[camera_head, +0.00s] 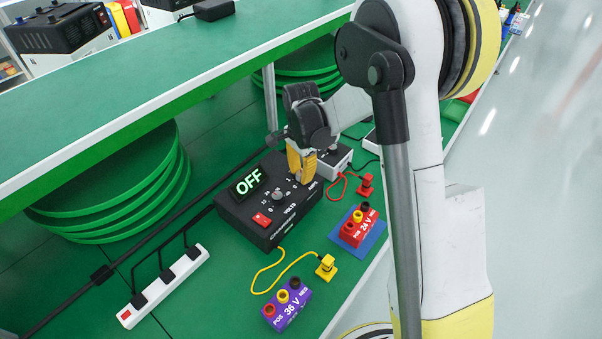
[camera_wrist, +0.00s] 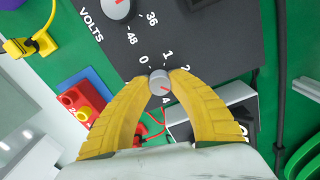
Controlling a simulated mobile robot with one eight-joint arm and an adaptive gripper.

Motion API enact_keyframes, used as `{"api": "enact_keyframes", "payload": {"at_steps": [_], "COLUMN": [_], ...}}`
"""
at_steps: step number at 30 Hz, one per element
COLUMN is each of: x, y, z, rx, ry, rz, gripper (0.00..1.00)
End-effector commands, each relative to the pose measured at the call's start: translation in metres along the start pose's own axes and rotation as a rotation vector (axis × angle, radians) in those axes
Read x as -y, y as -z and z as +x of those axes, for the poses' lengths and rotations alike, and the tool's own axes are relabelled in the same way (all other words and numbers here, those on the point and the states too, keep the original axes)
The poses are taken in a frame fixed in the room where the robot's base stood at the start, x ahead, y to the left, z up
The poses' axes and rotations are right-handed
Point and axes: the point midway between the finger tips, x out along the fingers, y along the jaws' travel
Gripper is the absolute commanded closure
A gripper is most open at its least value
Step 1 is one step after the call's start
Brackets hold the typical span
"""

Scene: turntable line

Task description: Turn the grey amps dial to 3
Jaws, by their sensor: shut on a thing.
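The black power supply (camera_head: 262,210) sits on the green bench, with a display reading OFF (camera_head: 249,182). In the wrist view, the grey amps dial (camera_wrist: 159,82) is between the yellow fingertips of my gripper (camera_wrist: 160,77), which are shut on it from both sides. The marks 0, 1, 2 and 4 show around it; the place of 3 is hidden by the right finger. Its red pointer mark points down-right, roughly between 3 and 4; the exact reading is unclear. In the head view, my gripper (camera_head: 301,178) points down at the panel's right end and hides the dial.
The volts dial (camera_head: 278,196) and a red switch (camera_head: 261,219) share the panel. Purple 36 V block (camera_head: 288,308), red 24 V block (camera_head: 354,231), yellow plug (camera_head: 326,268) and red plug (camera_head: 366,185) lie in front. A power strip (camera_head: 163,286) lies left.

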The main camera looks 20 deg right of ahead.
Motion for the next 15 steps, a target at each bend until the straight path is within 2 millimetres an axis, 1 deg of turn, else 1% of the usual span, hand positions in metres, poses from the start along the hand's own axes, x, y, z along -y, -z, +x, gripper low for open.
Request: {"api": "enact_keyframes", "payload": {"at_steps": [11, 12, 14, 15], "x": [-0.0001, -0.0001, -0.0001, -0.0001], "y": [0.0, 0.0, 0.0, 0.0], "z": [0.0001, 0.0001, 0.0001, 0.0001], "rx": [0.0, 0.0, 0.0, 0.0], "ry": [0.0, 0.0, 0.0, 0.0], "rz": [0.005, 0.005, 0.005, 0.004], "gripper": [1.0, 0.73, 0.55, 0.51]}}
